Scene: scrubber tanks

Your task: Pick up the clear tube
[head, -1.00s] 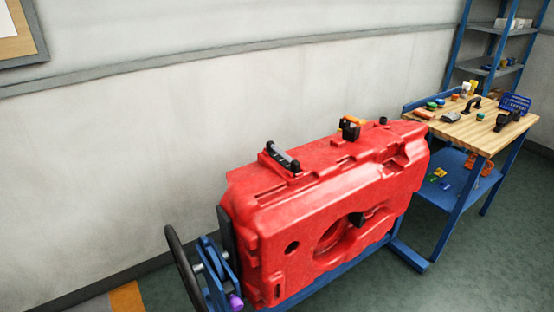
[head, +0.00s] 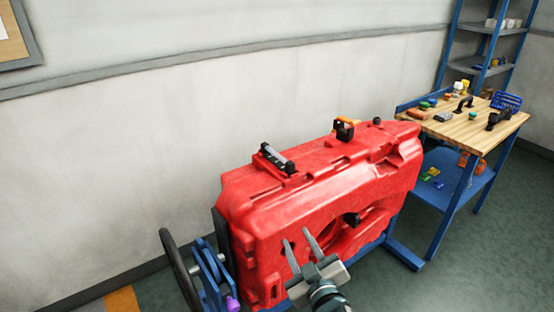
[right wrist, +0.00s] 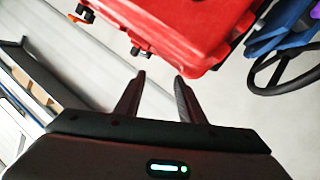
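A large red tank (head: 240,215) lies on a blue stand. On its top, at the left, a short grey, shiny cylinder (head: 275,157) sits in a black mount; it may be the clear tube, but it is too small to be sure. My right gripper (head: 298,238) is in front of the tank's near face, lower than its top, with two fingers apart and nothing between them. The right wrist view shows its open fingers (right wrist: 160,77) below the red tank (right wrist: 190,25). No clear tube can be made out there. My left gripper is not in view.
A black handwheel (head: 175,265) and a purple knob (head: 232,303) are at the stand's left end. A black and orange fitting (head: 344,129) rises from the tank top. A wooden workbench (head: 460,130) with several small parts stands at the right. A pale wall is behind.

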